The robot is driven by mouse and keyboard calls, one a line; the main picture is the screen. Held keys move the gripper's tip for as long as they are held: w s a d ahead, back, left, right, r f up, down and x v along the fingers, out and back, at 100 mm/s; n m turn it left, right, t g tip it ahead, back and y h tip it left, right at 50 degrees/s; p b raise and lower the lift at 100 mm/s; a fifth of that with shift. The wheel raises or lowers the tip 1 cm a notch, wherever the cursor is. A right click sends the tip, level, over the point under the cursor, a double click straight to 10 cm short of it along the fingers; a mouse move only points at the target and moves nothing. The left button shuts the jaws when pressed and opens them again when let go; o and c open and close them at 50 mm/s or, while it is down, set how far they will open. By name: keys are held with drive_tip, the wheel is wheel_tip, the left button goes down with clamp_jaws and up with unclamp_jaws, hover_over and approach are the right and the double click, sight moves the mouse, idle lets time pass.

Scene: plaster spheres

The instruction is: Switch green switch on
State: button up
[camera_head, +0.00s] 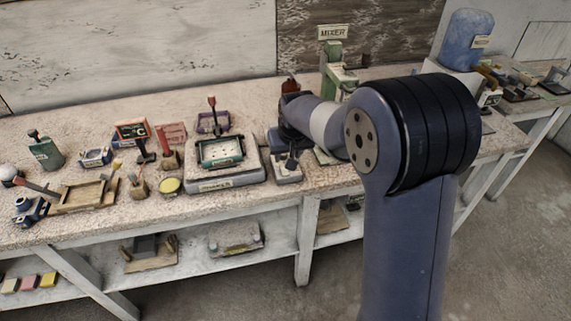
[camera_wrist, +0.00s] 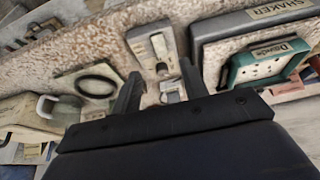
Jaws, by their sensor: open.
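My gripper (camera_wrist: 159,82) is open in the wrist view, its two dark fingers apart with nothing held between them. A small pale grey switch box (camera_wrist: 153,42) lies just beyond the fingertips, with a light inset on its top. In the head view the box (camera_head: 287,174) stands right of the shaker, partly covered by my dark wrist. A smaller pale piece (camera_wrist: 172,91) shows between the fingers. No clearly green switch shows in either view; the colour of the box's switch cannot be told.
The grey shaker (camera_head: 222,182) carries a green-rimmed tray (camera_head: 220,151) beside the switch box. A green mixer (camera_head: 334,66) stands behind my arm. A dark ring (camera_wrist: 97,80) lies left of the fingers. Tools and small boxes crowd the bench's left part.

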sight(284, 169)
drive_tip(key=p+x, duration=0.1)
drive_tip(key=x, duration=0.7)
drive_tip(key=shift+w+f, duration=0.1)
drive_tip(key=shift+f, duration=0.25)
drive_tip(key=shift+c, duration=0.5)
clamp_jaws()
drive_tip(key=p, duration=0.1)
drive_tip(key=g+p, duration=0.1)
drive_tip(key=shift+w+a+r+g+p, duration=0.15)
drive_tip(key=shift+w+r+g+p, duration=0.05)
drive_tip(key=shift+r+g+p, duration=0.15)
drive_tip(key=shift+w+g+h+p, duration=0.25)
drive_tip(key=shift+g+h+p, duration=0.2)
drive_tip(key=shift+p, duration=0.4)
drive_tip(key=shift+w+a+f+g+p, duration=0.1)
drive_tip(key=shift+w+f+g+p, duration=0.05)
drive_tip(key=shift+g+p, duration=0.7)
